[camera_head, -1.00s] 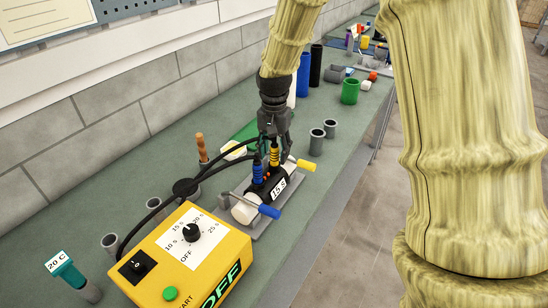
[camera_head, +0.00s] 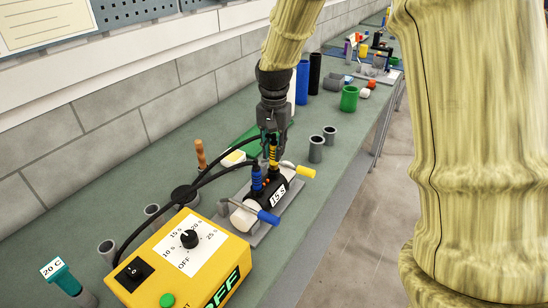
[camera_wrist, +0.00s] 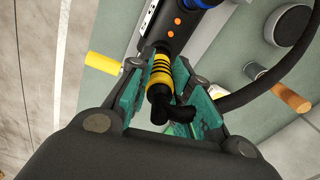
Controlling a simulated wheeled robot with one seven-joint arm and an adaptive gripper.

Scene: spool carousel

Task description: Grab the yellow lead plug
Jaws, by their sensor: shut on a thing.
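The yellow lead plug (camera_head: 273,155) stands upright at the far end of the black cylinder marked 15 S (camera_head: 265,189). My gripper (camera_head: 272,138) reaches down over it from above. In the wrist view the plug (camera_wrist: 160,72), with yellow and black rings and a black elbow to its cable, sits between the green pads of my gripper (camera_wrist: 160,88), which is shut on it. The blue lead plug (camera_head: 256,179) stands beside it on the same cylinder, and a bit of blue (camera_wrist: 205,3) shows at the wrist view's top edge. Whether the yellow plug is still seated cannot be told.
The yellow control box (camera_head: 185,258) stands in front with its dial. Black cables arch from the plugs past a round dark reel (camera_head: 185,196). Yellow (camera_head: 305,172) and blue (camera_head: 268,216) handles flank the cylinder. Grey cups (camera_head: 316,148) stand to the right.

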